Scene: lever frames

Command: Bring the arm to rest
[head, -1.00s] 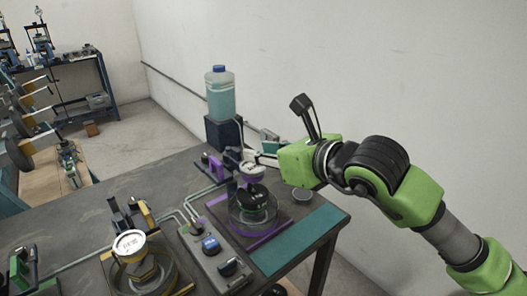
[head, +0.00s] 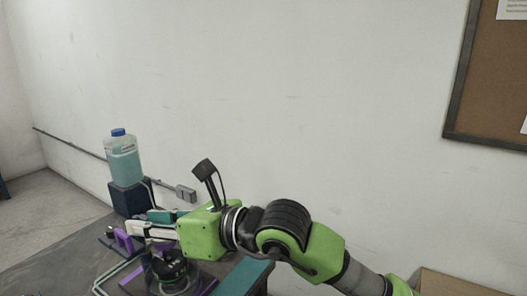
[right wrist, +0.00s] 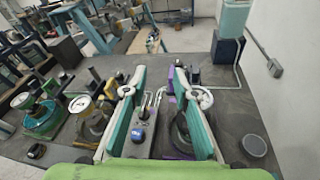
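My right arm, green and black, reaches over the workbench (head: 62,258) in the head view. Its gripper (head: 150,228) is at the bench's back right part, near the purple-framed device (head: 168,270), which it partly hides. In the right wrist view the two teal-and-white fingers of this gripper (right wrist: 160,88) stand wide apart with nothing held between them. Between and below them show a grey control box (right wrist: 140,133) with a blue knob and the dark round part of the purple-framed device. My left gripper is in neither view now.
A bottle of blue-green liquid (head: 124,160) stands on a dark block (head: 130,198) behind the gripper. The wall (head: 320,110) is close behind, with a cork board (head: 490,85) at right. Gauge devices (right wrist: 92,122) stand to the left. A small round lid (right wrist: 254,146) lies at right.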

